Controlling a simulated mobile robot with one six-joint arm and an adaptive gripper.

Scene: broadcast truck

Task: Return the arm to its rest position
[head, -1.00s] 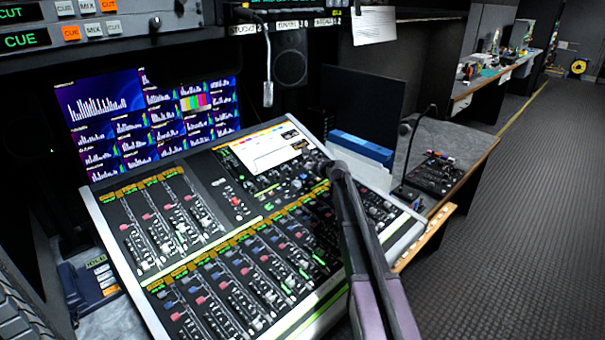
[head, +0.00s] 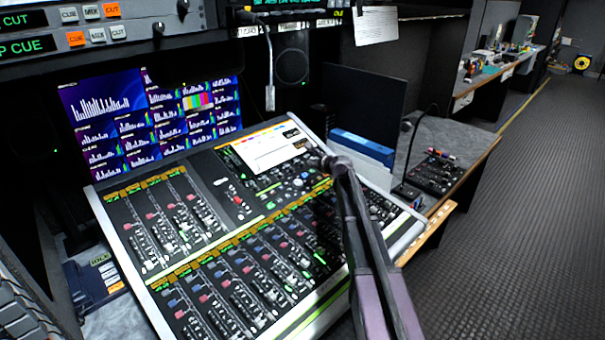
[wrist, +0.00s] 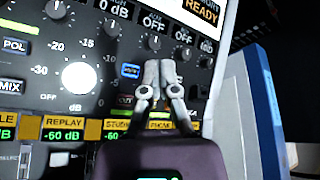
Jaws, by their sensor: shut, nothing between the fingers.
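My gripper (head: 336,163) is over the upper right part of the mixing console (head: 113,205) in the head view. My arm reaches up to it from the bottom right. In the wrist view my gripper (wrist: 160,76) has its two fingertips together, with nothing between them. Behind the fingertips are the console's screen and its knobs (wrist: 82,78). I cannot tell how large the gap is between the fingertips and the console.
Blue and white binders (head: 362,146) stand right of the console, below a dark panel (head: 365,100). A gooseneck microphone (head: 407,160) and small control box (head: 437,172) are on the side desk. The carpeted floor (head: 500,220) at right is clear.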

